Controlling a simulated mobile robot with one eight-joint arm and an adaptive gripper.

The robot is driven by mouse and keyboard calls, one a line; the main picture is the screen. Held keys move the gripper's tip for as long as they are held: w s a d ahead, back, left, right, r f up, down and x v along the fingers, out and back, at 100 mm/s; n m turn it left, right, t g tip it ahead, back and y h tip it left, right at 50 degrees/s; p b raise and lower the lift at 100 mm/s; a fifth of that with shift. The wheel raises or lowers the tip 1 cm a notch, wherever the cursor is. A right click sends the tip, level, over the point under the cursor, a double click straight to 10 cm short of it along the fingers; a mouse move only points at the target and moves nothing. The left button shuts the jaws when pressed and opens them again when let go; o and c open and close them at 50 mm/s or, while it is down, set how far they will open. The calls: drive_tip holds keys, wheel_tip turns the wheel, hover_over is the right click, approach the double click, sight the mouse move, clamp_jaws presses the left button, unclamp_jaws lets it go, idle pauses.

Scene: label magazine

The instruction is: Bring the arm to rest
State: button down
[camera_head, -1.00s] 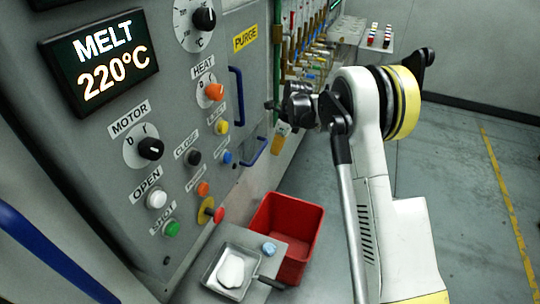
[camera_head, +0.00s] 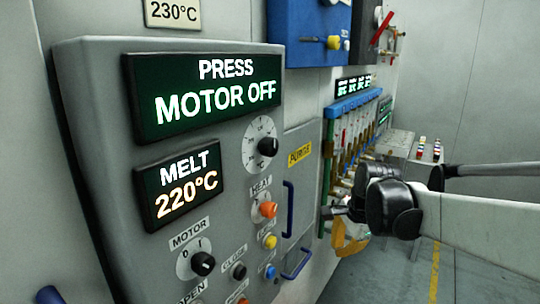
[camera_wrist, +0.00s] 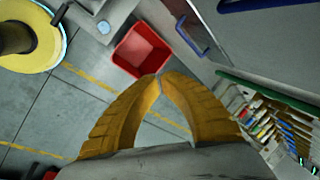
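My arm reaches in from the right edge in the head view. My gripper (camera_head: 350,238) hangs at its end, in front of the lower part of the machine, right of the purge panel. In the wrist view the two curved yellow fingers of my gripper (camera_wrist: 160,76) meet at their tips. Nothing shows between them. The gripper appears clear of the machine and over open floor.
The control panel (camera_head: 95,150) reads "MOTOR OFF" and melt 220°C. Blue handles (camera_head: 288,208) stick out right of it. A red bin (camera_wrist: 128,58) stands on the floor; grey floor (camera_wrist: 50,115) is open.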

drive_tip(key=s+n+t+h, duration=0.1)
drive_tip(key=s+n+t, duration=0.2)
drive_tip(key=s+n, duration=1.1)
drive_tip(key=s, duration=0.9)
drive_tip(key=shift+d+f, duration=0.25)
drive_tip(key=shift+d, duration=0.1)
drive_tip(key=shift+s, duration=0.1)
